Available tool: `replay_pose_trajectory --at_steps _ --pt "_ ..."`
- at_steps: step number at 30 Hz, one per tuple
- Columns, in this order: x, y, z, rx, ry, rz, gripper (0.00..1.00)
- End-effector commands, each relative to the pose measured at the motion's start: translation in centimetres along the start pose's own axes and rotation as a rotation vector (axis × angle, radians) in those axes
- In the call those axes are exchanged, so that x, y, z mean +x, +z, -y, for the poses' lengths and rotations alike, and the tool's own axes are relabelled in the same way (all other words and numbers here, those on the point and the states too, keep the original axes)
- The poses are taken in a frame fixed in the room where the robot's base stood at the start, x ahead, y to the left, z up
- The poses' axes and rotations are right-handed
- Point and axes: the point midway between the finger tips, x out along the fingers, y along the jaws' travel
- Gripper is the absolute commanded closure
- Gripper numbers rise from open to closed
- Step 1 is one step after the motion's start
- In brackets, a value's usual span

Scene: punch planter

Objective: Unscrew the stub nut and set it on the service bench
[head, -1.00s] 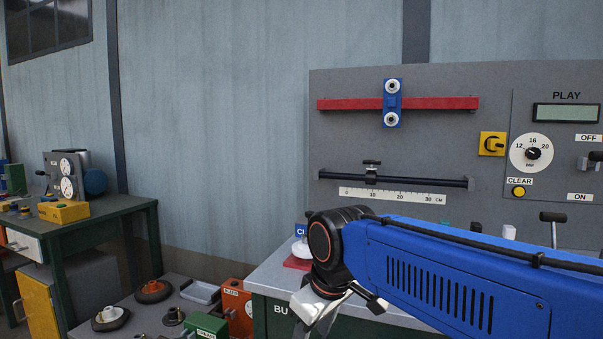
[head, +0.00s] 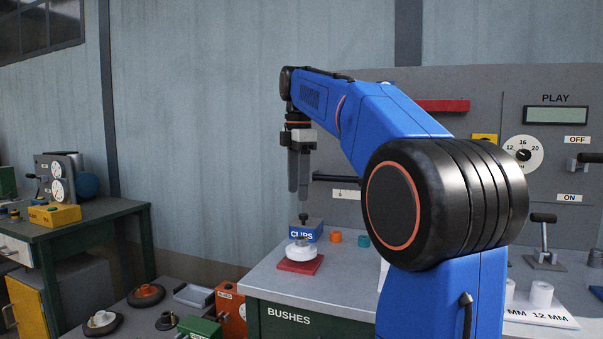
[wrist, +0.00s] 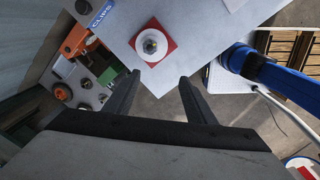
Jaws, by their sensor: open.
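A white round piece (head: 301,252) sits on a red square pad (head: 288,267) at the left front of the grey-topped bench marked BUSHES (head: 268,280). In the wrist view, the white piece (wrist: 137,44) has a small dark metallic nut-like part (wrist: 150,44) at its centre; I cannot tell for sure that this is the stub nut. My gripper (head: 298,196) points down, apart from and above the white piece. In the wrist view its fingers (wrist: 159,77) are spread with nothing between them. No bench is labelled as the service bench.
A blue CLIPS box (head: 314,234) stands just behind the white piece, with orange (head: 336,237) and teal (head: 363,240) rings to its right. A lower surface at left holds several round parts, a tray (head: 194,295) and a green box (head: 199,327). A panel (head: 460,83) rises behind.

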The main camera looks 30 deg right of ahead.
Motion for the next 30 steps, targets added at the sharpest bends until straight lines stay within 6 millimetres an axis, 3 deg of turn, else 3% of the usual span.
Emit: replay_pose_trajectory --at_steps 1,6,14,30 --pt "-0.5 0.7 -1.2 -0.042 -0.013 0.000 0.50" --pt "-1.9 2.0 -3.4 -0.173 -0.044 -0.006 0.50" --pt "-1.9 2.6 -4.2 -0.236 -0.059 -0.011 0.50" --pt "5.9 2.5 -3.6 -0.234 -0.061 -0.011 0.50"
